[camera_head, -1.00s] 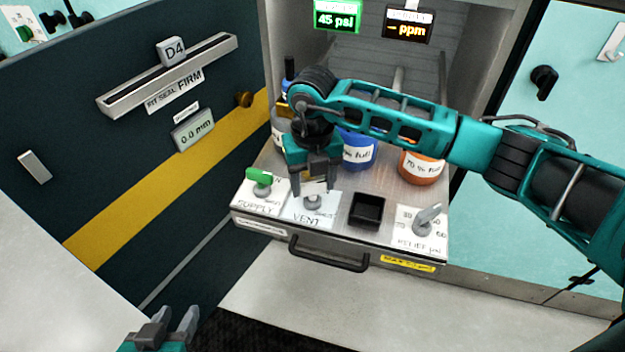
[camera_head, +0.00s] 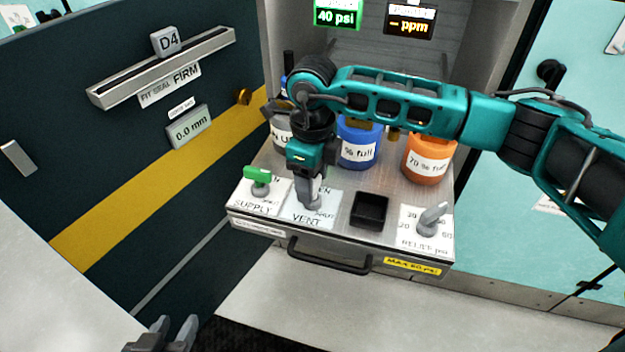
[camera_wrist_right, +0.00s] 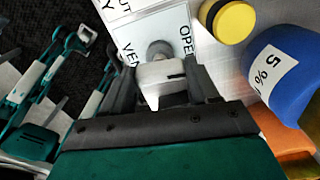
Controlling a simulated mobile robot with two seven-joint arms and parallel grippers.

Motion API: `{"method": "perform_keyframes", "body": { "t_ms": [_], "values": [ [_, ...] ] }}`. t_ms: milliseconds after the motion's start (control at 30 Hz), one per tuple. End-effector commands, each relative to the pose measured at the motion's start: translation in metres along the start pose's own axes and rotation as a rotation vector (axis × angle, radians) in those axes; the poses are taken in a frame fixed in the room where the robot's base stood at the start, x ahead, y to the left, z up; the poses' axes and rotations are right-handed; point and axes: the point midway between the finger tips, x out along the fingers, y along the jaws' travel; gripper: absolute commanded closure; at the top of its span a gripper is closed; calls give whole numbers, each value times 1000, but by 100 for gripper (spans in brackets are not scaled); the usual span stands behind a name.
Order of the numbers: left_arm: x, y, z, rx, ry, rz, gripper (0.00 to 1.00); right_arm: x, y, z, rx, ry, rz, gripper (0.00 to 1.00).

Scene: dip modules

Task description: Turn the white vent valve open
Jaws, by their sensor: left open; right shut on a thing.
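The white vent valve (camera_wrist_right: 161,70) sits on the white VENT plate (camera_head: 291,212), which is marked OPEN and SHUT. My right gripper (camera_head: 312,203) points down over the plate and is shut on the valve's handle. In the right wrist view the two fingers of my right gripper (camera_wrist_right: 163,95) stand on either side of the white handle, and the grey knob base shows beyond it. In the head view the fingers hide most of the valve. My left gripper (camera_head: 170,335) is open and empty at the bottom edge, low and left of the drawer.
A green-handled SUPPLY valve (camera_head: 259,181) is left of the vent. Blue (camera_head: 358,148) and orange (camera_head: 429,160) jars stand behind. A display (camera_head: 338,13) reads 40 psi.

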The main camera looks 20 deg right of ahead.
Motion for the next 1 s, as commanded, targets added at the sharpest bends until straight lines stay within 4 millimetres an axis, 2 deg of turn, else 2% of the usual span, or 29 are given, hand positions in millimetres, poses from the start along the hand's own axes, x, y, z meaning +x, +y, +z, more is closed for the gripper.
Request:
{"method": "perform_keyframes", "body": {
  "t_ms": [333, 867, 900, 1000],
  "values": [
    [4, 0, 6, 0, -1, 0, 57, -1, 0, 0, -132, -2, -1, 71],
    [3, 0, 8, -1, -4, 0, 57, -1, 0, 0, -155, -3, -1, 71],
    [3, 0, 8, -1, -4, 0, 57, -1, 0, 0, -155, -3, -1, 38],
    [3, 0, 8, -1, -5, 0, 57, -1, 0, 0, -154, -2, -1, 28]
  ]
}}
